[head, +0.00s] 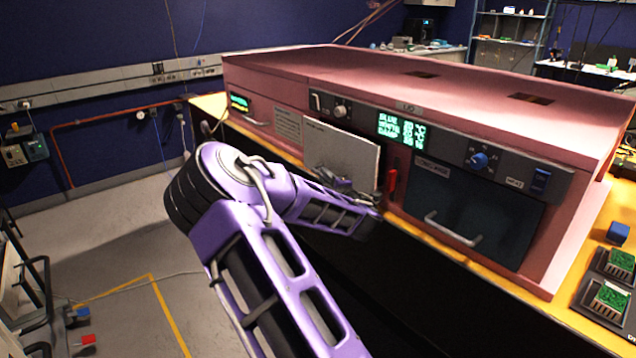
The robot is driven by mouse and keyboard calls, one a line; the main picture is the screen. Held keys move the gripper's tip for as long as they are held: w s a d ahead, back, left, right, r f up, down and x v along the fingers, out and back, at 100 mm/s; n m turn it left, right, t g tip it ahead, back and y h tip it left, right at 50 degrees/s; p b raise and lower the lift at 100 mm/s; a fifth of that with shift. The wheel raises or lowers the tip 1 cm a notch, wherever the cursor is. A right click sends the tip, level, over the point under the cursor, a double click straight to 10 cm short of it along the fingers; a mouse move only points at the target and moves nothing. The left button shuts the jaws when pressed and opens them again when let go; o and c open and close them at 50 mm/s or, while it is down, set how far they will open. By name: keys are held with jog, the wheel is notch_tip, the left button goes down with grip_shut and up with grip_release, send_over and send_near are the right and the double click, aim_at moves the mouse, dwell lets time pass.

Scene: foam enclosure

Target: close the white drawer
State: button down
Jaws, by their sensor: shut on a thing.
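The white drawer (341,148) is in the front of the pink enclosure (420,82), left of its middle. Its pale front panel stands out from the pink face, so it looks partly open; how far is hard to tell. My gripper (332,180) is at the lower left part of this panel, small and dark in the view. It appears shut on the drawer's handle, but my arm and the gripper hide the handle and the lower edge of the panel.
A dark drawer with a handle (453,228) is to the right, past a red lever (391,184). Above are a green display (401,131) and a blue knob (480,160). Green circuit boards (612,299) lie on the yellow bench at far right. The floor at left is mostly clear.

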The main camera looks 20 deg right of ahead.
jog(key=shift+r, duration=0.1)
jog(key=c, duration=0.9)
grip_release()
jog(key=s, duration=0.5)
jog(key=s+r, duration=0.1)
jog(key=s, duration=0.5)
jog(key=s+a, duration=0.1)
jog(key=s, duration=0.5)
jog(key=shift+s+a+r+p, duration=0.1)
jog(key=shift+s+r+p, duration=0.05)
jog(key=shift+p, duration=0.15)
